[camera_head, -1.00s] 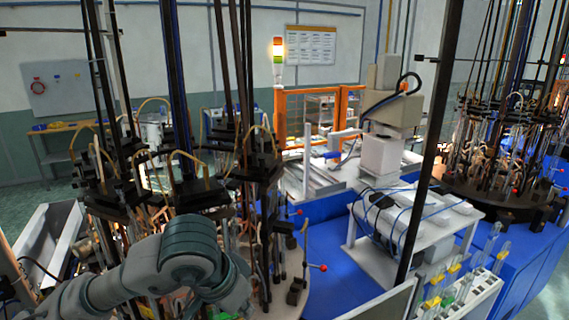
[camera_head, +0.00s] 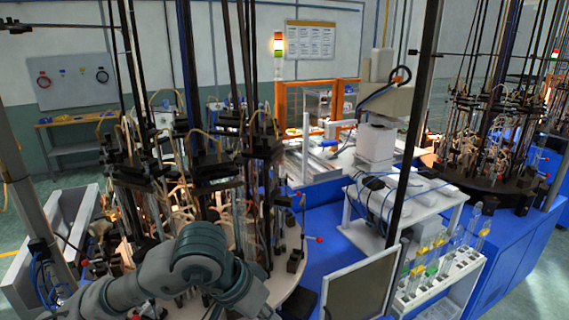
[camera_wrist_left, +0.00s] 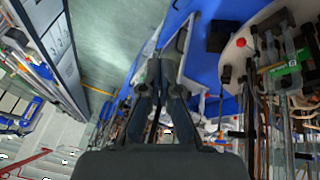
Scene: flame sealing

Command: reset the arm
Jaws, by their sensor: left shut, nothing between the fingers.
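My left arm (camera_head: 195,260) comes in from the lower left in the head view, bent in front of the left flame-sealing carousel. Its gripper is out of sight there, below the picture's bottom edge. In the left wrist view my left gripper (camera_wrist_left: 163,68) shows with its two dark fingers close together and nothing seen between them. The fingers point toward a blue surface and a pale panel. My right gripper shows in neither view.
The left carousel (camera_head: 287,300) carries several rods, hoses and clamps. A white rack (camera_head: 448,283) of tubes stands at lower right, with a framed panel (camera_head: 362,288) beside it. A white table (camera_head: 365,238) stands behind. A second carousel (camera_head: 480,185) is at the right.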

